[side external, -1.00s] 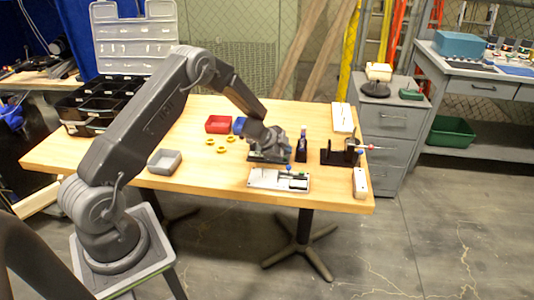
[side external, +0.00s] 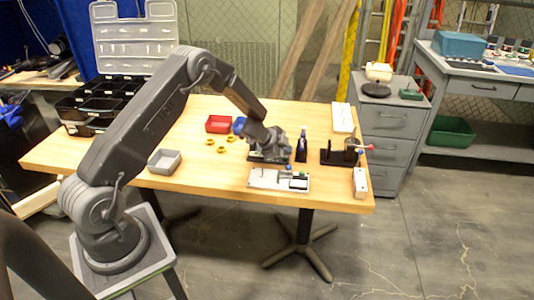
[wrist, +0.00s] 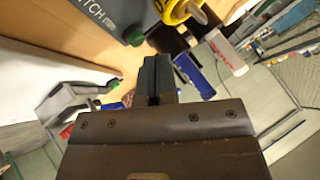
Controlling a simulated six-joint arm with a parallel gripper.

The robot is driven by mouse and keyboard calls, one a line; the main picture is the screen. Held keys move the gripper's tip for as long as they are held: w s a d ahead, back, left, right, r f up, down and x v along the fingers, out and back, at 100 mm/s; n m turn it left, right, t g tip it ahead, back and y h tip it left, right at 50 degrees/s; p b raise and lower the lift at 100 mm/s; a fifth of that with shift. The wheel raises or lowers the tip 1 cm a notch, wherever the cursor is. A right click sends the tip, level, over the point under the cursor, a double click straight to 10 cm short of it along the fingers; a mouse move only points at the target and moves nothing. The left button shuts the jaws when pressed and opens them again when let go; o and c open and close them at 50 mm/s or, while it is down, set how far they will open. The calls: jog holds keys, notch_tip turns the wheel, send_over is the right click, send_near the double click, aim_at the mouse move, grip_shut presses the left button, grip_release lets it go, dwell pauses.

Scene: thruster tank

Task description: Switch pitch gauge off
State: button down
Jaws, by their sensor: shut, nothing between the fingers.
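The pitch gauge (wrist: 70,25) shows in the wrist view as a dark teal body lettered "PITCH", cut off by the top edge. A yellow ring (wrist: 180,9) with a pale centre is at its right. My gripper (wrist: 157,72) is shut and empty, its fingertips just below the gauge in that picture. I cannot tell whether they touch it. The switch position is not clear. In the side view my gripper (side external: 270,152) is low over the table, over a dark flat object that it partly hides.
A dark upright tool (side external: 301,148) stands close right of my gripper. A black bracket (side external: 335,157) with coloured knobs is further right. A white panel (side external: 265,179) lies in front.

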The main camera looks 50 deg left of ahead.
aim_at(285, 159)
jog(key=shift+f, duration=0.4)
jog(key=shift+f, duration=0.2)
dwell(0.4)
jog(key=shift+r, duration=0.65)
notch_tip(285, 159, up, 6)
dwell(0.7)
jog(key=shift+r, duration=0.15)
